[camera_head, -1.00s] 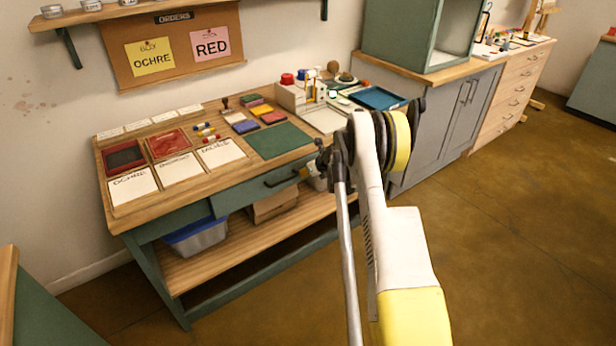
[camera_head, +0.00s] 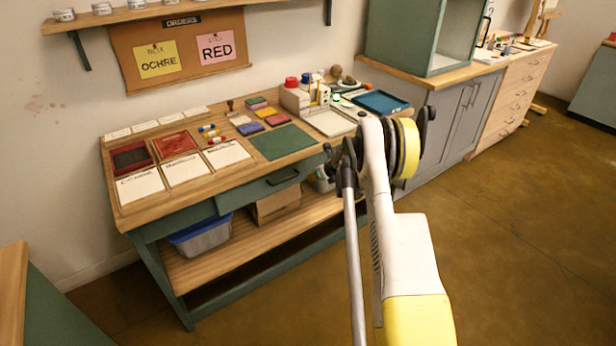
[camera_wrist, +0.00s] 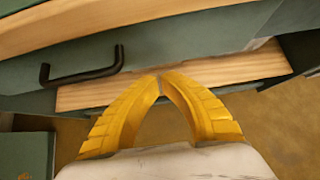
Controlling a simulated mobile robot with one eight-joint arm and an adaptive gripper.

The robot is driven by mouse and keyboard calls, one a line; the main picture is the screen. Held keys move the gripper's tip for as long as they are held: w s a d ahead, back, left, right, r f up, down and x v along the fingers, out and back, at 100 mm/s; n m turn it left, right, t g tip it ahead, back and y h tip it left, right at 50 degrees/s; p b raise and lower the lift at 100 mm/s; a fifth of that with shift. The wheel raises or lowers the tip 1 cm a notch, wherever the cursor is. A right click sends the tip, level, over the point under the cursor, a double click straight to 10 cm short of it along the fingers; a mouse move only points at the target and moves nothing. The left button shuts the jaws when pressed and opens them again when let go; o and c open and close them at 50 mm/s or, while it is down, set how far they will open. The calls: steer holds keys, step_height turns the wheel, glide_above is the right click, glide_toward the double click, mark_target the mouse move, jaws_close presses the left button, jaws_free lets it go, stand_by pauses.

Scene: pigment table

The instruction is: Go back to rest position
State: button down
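My gripper (camera_wrist: 160,82) shows in the wrist view as two yellow fingers whose tips meet, with nothing seen between them. It points toward the front of the wooden table, near the dark drawer handle (camera_wrist: 82,66) and the wooden lower shelf (camera_wrist: 200,72). It appears apart from the handle, which is to its left. In the head view my white and yellow arm stands in front of the table's right end, and the gripper itself cannot be made out there. The worktable (camera_head: 215,188) has a green drawer front with a handle (camera_head: 283,178).
On the tabletop are labelled white cards (camera_head: 140,187), red trays (camera_head: 176,143), colored blocks, a green mat (camera_head: 282,142) and a blue tray (camera_head: 382,103). A blue-grey bin (camera_head: 203,238) and cardboard box (camera_head: 275,206) sit below. A grey cabinet (camera_head: 440,130) stands at right. Open floor (camera_head: 530,220) lies right of my arm.

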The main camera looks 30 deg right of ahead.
steer(key=p+v, duration=0.3)
steer(key=v, duration=0.7)
steer(key=shift+p, duration=0.4)
steer(key=s+a+r+n+g, duration=0.1)
steer(key=s+a+r+n, duration=0.4)
steer(key=a+r+n, duration=0.55)
steer(key=s+a+r+n, duration=0.6)
steer(key=a+r+n, duration=0.1)
steer(key=a+r, duration=0.55)
steer(key=s+a+r+n, duration=0.1)
steer(key=s+a+n, duration=0.5)
steer(key=s+n, duration=0.3)
steer(key=s+a+r+n, duration=0.1)
steer(key=s+a+n, duration=0.4)
steer(key=s+n, duration=0.4)
steer(key=s, duration=0.5)
steer(key=shift+s+a+g, duration=0.15)
steer(key=shift+a+g, duration=0.2)
steer(key=shift+g, duration=0.05)
